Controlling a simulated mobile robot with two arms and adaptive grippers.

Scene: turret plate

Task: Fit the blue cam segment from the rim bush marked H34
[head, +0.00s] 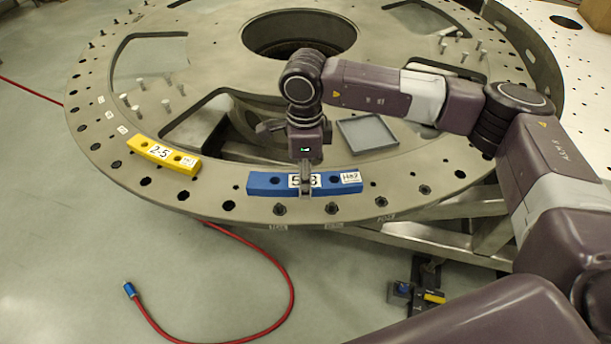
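The blue cam segment (262,183) lies along the near rim of the turret plate (240,213). It has a white label, partly covered, and a small tag at its right end that is hard to read. My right gripper (306,187) comes down on its middle from above, with one finger in front of the label and the other hidden. It appears shut on the segment. I cannot tell whether the segment touches the plate. Dark bushes sit in the rim just in front of it, one at its left (279,209) and one at its right (331,208). My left gripper is not in view.
A yellow segment (164,155) marked 2-5 lies on the rim at the left. A grey tray (367,133) and several upright pins (137,111) stand on the plate. A red hose (290,290) lies on the floor. A large opening (300,34) is at the plate's centre.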

